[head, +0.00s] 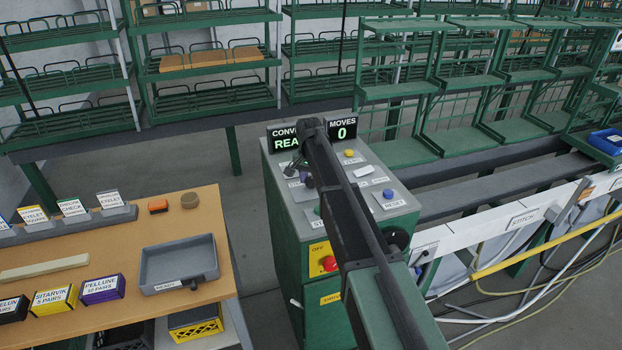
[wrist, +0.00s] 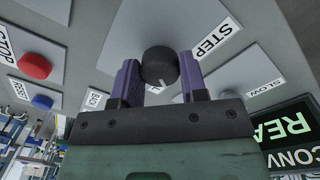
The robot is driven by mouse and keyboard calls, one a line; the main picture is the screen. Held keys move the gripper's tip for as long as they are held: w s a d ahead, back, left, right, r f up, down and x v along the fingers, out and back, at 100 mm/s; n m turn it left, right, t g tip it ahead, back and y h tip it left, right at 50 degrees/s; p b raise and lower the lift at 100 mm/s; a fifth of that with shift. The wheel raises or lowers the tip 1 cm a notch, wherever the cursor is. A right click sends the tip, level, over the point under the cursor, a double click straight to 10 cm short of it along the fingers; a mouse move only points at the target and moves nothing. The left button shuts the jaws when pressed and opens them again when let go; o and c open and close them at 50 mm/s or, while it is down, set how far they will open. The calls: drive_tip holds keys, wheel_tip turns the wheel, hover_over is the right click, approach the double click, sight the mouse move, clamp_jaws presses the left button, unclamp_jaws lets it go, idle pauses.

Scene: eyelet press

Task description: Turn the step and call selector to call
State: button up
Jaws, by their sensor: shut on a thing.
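The selector is a dark round knob (wrist: 160,64) with a white pointer mark on its lower edge, on a light plate in the wrist view. A STEP label (wrist: 214,38) sits to its upper right. I cannot make out a CALL label; the gripper may cover it. My gripper (wrist: 159,74) has its two purple-faced fingers on either side of the knob and is shut on it. In the head view my gripper (head: 306,178) is low over the left side of the grey control panel (head: 289,205), and my arm hides the knob.
A red button (wrist: 34,66) and a blue button (wrist: 41,102) lie left of the plate. A SLOW label (wrist: 262,88) is to the right. The display (head: 343,132) reads MOVES 0. A wooden table (head: 120,240) with a grey tray (head: 180,265) stands left, with floor between.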

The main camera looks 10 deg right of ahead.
sight(310, 179)
idle(0.3)
drive_tip(key=o, duration=0.9)
wheel_tip(310, 179, up, 11)
drive_tip(key=p, duration=1.1)
drive_tip(key=shift+w+a, duration=0.1)
drive_tip(key=shift+a, duration=0.05)
drive_tip(key=shift+f, duration=0.15)
